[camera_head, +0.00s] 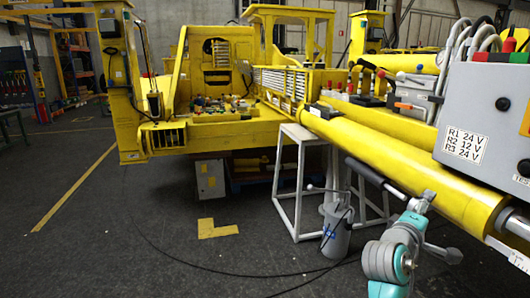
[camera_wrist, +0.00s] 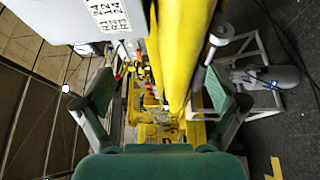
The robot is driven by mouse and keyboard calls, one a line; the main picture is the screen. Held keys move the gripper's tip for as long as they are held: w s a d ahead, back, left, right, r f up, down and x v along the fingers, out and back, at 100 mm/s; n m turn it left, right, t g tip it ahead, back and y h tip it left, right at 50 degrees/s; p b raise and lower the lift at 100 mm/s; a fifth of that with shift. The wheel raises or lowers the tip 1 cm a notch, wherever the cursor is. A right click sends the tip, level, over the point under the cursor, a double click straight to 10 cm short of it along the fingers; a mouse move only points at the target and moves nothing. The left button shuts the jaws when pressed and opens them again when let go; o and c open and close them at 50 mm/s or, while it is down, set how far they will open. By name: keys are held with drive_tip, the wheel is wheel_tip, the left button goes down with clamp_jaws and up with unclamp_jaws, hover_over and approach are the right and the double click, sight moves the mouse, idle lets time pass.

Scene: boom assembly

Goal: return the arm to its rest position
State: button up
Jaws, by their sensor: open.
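My arm (camera_head: 395,252), grey and teal, is folded at the lower right in the head view, in front of the yellow boom (camera_head: 405,160). My gripper (camera_wrist: 160,104) shows in the wrist view with its two green and grey fingers spread wide apart. Nothing is between the fingers. The gripper cannot be made out clearly in the head view. In the wrist view the boom (camera_wrist: 176,50) runs away beyond the fingers, and the fingers look apart from it.
A grey control box (camera_head: 485,125) with a voltage label stands close at the right. A white stand (camera_head: 300,180) is under the boom, with a grey canister (camera_head: 336,232) beside it. A black cable crosses the floor. The dark floor (camera_head: 130,225) at left is clear.

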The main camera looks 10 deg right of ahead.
drive_tip(key=s+a+f+n+t+y, duration=0.1)
drive_tip(key=s+a+f+t+y, duration=0.15)
drive_tip(key=a+f, duration=0.4)
drive_tip(key=s+a+f+t+y, duration=0.1)
drive_tip(key=s+a+f+y, duration=0.15)
drive_tip(key=f, duration=0.65)
drive_tip(key=s+a+f+n+t+y, duration=0.1)
drive_tip(key=s+a+f+y, duration=0.15)
drive_tip(key=a+f, duration=0.4)
drive_tip(key=s+a+f+m+t+y, duration=0.1)
drive_tip(key=s+a+f+y, duration=0.1)
drive_tip(key=s+a+f, duration=0.4)
drive_tip(key=s+a+f+y, duration=0.2)
drive_tip(key=s+f+y, duration=0.1)
drive_tip(key=s, duration=0.5)
drive_tip(key=s+a+r+m+y, duration=0.1)
drive_tip(key=s+a+r+m, duration=0.1)
drive_tip(key=s, duration=1)
drive_tip(key=s+a+r+m+y, duration=0.1)
drive_tip(key=s+a+m, duration=0.4)
drive_tip(key=s, duration=0.7)
drive_tip(key=shift+s+r+y, duration=0.35)
drive_tip(key=shift+y, duration=0.3)
